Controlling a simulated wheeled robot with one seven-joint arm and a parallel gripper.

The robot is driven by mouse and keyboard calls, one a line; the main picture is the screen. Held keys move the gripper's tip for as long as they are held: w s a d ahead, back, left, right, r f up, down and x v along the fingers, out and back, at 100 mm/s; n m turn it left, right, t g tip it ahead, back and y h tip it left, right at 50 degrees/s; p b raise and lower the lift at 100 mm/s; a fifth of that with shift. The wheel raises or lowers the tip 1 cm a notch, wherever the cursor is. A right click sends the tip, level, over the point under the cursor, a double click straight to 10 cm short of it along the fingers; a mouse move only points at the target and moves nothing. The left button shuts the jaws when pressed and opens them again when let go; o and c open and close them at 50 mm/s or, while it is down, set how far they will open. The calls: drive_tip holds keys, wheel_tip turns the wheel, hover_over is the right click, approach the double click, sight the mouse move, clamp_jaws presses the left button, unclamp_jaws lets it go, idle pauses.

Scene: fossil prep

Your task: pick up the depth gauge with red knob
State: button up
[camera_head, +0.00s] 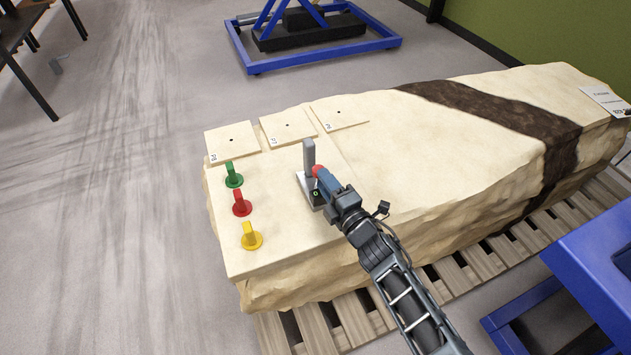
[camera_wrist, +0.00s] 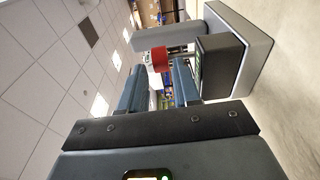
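The depth gauge (camera_head: 309,156) stands upright on the pale stone block, with a grey column and a flat base. Its red knob (camera_head: 317,170) faces my gripper. In the wrist view the picture is turned sideways, and the gauge's base (camera_wrist: 241,48) is at the right. The red knob (camera_wrist: 160,58) shows between my two blue fingertips or just past them. My gripper (camera_head: 323,177) is at the knob's near side. In the wrist view my gripper (camera_wrist: 160,73) is open, with a gap on each side of the knob. I see no contact.
The stone block (camera_head: 430,150) rests on a wooden pallet (camera_head: 470,270). A blue frame (camera_head: 590,260) is at the right.

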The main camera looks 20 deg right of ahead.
sight(308, 183)
drive_tip(key=w+b, duration=0.1)
drive_tip(key=w, duration=0.3)
drive_tip(key=shift+w+f, duration=0.1)
drive_tip(key=shift+w, duration=0.1)
clamp_jaws()
idle(1.2)
